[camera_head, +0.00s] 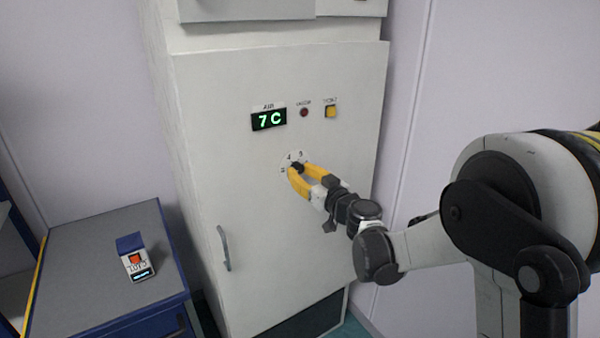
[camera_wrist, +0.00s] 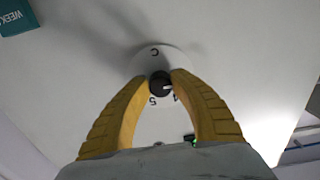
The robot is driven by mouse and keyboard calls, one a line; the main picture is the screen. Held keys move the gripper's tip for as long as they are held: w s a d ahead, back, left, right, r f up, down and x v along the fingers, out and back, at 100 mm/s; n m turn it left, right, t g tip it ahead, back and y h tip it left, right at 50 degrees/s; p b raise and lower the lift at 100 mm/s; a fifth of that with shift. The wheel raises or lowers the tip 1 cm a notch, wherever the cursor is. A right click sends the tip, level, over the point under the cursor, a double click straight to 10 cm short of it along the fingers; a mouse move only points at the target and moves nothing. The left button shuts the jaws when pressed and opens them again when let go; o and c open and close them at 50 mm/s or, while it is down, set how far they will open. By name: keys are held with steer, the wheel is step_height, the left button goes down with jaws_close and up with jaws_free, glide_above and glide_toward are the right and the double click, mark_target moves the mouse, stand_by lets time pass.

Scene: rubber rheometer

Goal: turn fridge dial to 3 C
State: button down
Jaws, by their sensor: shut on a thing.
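The fridge (camera_head: 260,210) is a tall pale cabinet. Its green display (camera_head: 269,119) reads 7 C. Below the display is the dial, a small dark knob (camera_head: 297,167) on a round white scale plate with printed marks. In the wrist view the dark knob (camera_wrist: 159,84) sits at the centre of the plate (camera_wrist: 150,125), with a light pointer mark on its right side. My gripper (camera_head: 299,171) has yellow fingers, which are shut on the knob from both sides. The fingers hide part of the scale in both views.
A door handle (camera_head: 224,248) stands out at the lower left. A blue-grey cabinet (camera_head: 95,255) at left carries a small device (camera_head: 136,258).

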stand_by(0.4)
steer(key=c, duration=1.1)
jaws_free()
steer(key=v, duration=1.2)
